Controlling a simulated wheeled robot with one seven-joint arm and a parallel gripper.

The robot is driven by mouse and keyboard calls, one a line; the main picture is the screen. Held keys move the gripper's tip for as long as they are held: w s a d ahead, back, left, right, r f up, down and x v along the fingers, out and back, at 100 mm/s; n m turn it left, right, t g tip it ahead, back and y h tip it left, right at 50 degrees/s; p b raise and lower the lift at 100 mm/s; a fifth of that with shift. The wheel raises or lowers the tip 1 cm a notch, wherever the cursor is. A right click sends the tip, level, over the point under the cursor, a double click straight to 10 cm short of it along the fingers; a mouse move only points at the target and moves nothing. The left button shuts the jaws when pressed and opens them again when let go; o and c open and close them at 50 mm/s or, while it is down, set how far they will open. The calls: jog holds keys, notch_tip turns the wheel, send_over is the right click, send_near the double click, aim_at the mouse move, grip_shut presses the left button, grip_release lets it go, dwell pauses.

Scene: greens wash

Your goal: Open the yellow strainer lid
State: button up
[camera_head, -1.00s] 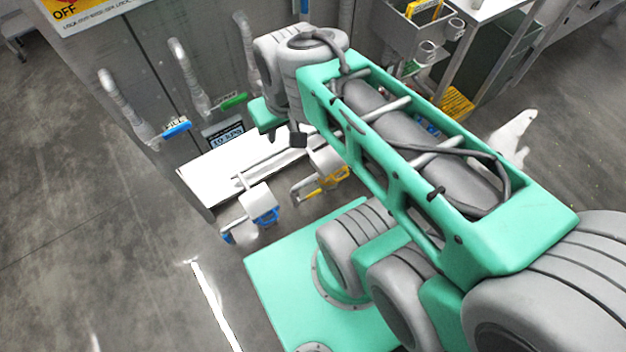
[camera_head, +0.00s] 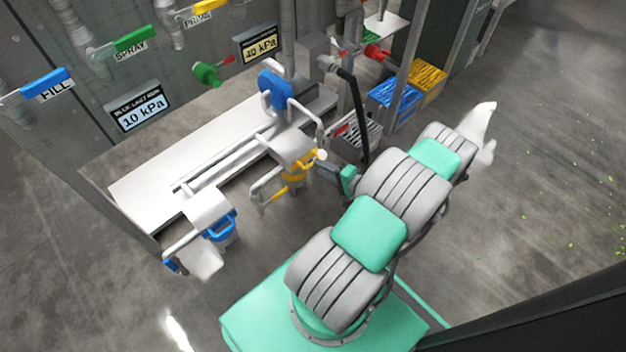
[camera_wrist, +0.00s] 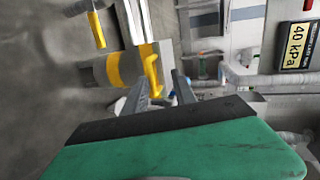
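The yellow strainer (camera_head: 292,173) is a light grey body with a yellow band and yellow handle parts, at the bench's front edge. In the wrist view its yellow band (camera_wrist: 114,69) is at upper left, and a yellow handle (camera_wrist: 151,70) points down towards my fingers. My gripper (camera_wrist: 161,84) is open, its two grey fingers apart with nothing clearly between them. The handle's end is just beyond the fingertips, nearer the left finger; I cannot tell whether they touch. In the head view my gripper (camera_head: 326,168) is right beside the strainer. The lid's exact position is unclear.
A blue strainer (camera_head: 222,228) stands to the left along the white bench (camera_head: 150,190). A blue paddle-shaped part (camera_head: 274,86) rises behind the yellow strainer. Blue and yellow crates (camera_head: 395,95) are at the back right.

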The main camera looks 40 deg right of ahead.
notch_tip(320, 180, down, 2)
jog(key=s+d+m+h, duration=0.1)
jog(key=b, duration=0.3)
send_near(297, 153)
jog(key=shift+t, duration=0.4)
jog(key=w+f, duration=0.1)
jog(key=f, duration=0.1)
jog(key=w+d+f, duration=0.1)
jog(key=w+f, duration=0.1)
jog(key=shift+w+d+f, duration=0.15)
jog(key=shift+w, duration=0.2)
jog(key=shift+c, duration=0.3)
grip_shut()
